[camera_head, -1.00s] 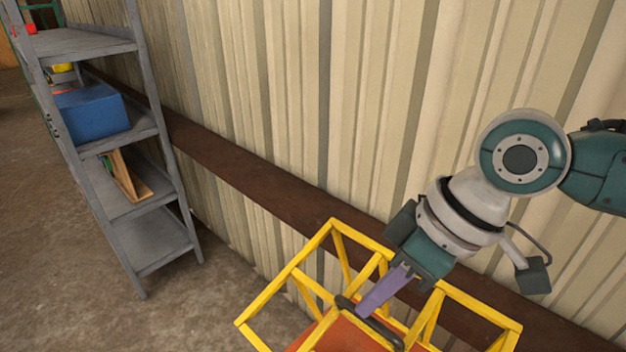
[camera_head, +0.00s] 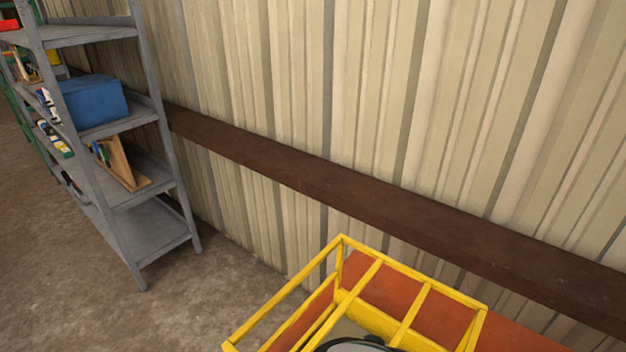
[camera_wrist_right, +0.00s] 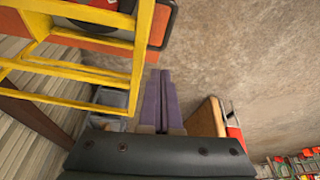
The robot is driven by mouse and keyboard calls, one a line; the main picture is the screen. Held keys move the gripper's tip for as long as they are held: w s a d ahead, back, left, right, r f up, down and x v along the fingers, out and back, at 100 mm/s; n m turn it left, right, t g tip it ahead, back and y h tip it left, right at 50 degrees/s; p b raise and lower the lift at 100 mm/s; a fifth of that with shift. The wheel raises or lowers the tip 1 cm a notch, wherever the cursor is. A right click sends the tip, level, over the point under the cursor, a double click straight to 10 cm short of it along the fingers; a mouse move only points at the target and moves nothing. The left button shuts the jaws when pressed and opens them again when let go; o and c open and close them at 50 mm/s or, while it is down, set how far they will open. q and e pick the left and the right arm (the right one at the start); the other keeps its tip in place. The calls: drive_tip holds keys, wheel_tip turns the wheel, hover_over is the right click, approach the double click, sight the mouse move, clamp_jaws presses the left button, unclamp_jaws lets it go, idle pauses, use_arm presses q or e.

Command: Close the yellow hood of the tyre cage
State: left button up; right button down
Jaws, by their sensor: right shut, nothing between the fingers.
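The yellow hood (camera_head: 408,318) is a frame of yellow bars at the bottom of the head view, with orange panels (camera_head: 380,290) seen between and beyond the bars. A dark, rounded thing (camera_head: 352,344) shows under the bars at the bottom edge; most of it is cut off. In the right wrist view, the yellow bars (camera_wrist_right: 75,72) fill the upper left. My right gripper (camera_wrist_right: 160,75) has purple fingers that lie together, empty, beside the bars and apart from them. It is out of the head view. My left gripper is in neither view.
A corrugated wall with a brown beam (camera_head: 300,180) runs behind the cage. A grey shelf rack (camera_head: 165,150) with a blue box (camera_head: 92,103) stands at the left. Bare floor (camera_head: 205,300) lies between rack and cage.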

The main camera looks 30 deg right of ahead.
drive_tip(key=s+a+f+b, duration=0.1)
drive_tip(key=a+f+b, duration=0.2)
drive_tip(key=f+b, duration=0.4)
wheel_tip(320, 180, down, 4)
drive_tip(key=shift+s+a+f+b, duration=0.25)
drive_tip(key=shift+s+a+b, duration=0.05)
drive_tip(key=shift+a, duration=0.1)
